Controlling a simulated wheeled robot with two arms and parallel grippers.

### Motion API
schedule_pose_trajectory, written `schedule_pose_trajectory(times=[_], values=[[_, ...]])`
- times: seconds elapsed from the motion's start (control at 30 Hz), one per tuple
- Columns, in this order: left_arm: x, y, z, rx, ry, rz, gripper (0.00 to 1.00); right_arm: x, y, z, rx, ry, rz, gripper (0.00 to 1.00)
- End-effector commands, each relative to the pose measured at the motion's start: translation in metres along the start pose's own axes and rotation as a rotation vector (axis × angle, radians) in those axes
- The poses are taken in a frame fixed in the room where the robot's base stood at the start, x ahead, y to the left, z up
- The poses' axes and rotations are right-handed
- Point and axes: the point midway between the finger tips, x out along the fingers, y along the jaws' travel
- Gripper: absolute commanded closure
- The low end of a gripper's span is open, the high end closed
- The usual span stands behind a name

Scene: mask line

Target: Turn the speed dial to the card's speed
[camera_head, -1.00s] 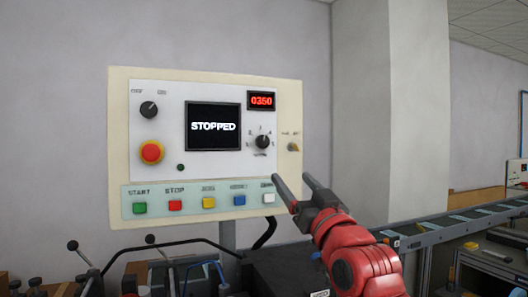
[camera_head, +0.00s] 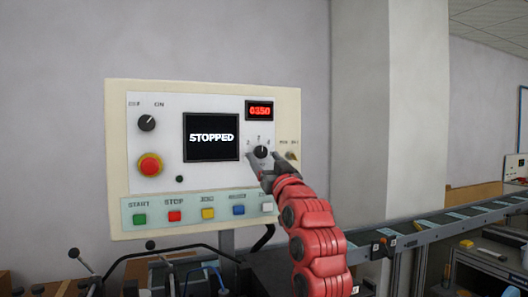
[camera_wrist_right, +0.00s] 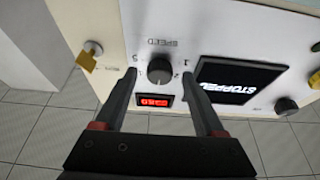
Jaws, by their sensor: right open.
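The speed dial (camera_head: 261,152) is a small black knob on the white panel, with numbers around it. In the right wrist view the dial (camera_wrist_right: 160,70) lies between the fingertips, with "SPEED" printed beside it. My right gripper (camera_head: 264,168) is open, one finger on either side of the dial; I cannot tell whether the fingers touch it. It also shows in the right wrist view (camera_wrist_right: 158,78). A red display (camera_head: 259,111) above the dial appears to read 0350. The screen (camera_head: 211,137) reads STOPPED. No card is recognisable. My left gripper is not in view.
The control panel (camera_head: 116,150) also carries a red stop button (camera_head: 150,165), a black off/on knob (camera_head: 147,123), a key switch (camera_head: 292,155) and a row of coloured buttons (camera_head: 208,213). A conveyor (camera_head: 435,229) runs to the right.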

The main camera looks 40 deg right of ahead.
Motion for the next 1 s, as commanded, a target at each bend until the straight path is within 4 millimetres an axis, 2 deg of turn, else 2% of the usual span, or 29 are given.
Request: schedule_pose_trajectory(times=[0.13, 0.47, 0.83, 0.87, 1.0], values=[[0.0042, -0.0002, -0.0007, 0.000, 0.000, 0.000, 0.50, 0.0103, -0.0001, -0.0001, -0.001, -0.002, 0.000, 0.29], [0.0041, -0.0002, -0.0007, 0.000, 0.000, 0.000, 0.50, 0.0120, -0.0001, 0.0003, 0.000, 0.001, 0.000, 0.30], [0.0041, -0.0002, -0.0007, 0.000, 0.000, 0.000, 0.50, 0.0118, -0.0003, 0.0002, 0.000, 0.000, -0.001, 0.97], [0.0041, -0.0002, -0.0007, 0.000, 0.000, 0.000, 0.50, 0.0118, -0.0003, 0.0002, 0.000, 0.000, -0.001, 1.00], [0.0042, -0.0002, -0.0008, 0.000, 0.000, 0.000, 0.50, 0.0118, -0.0004, 0.0001, 0.001, 0.000, 0.000, 1.00]])
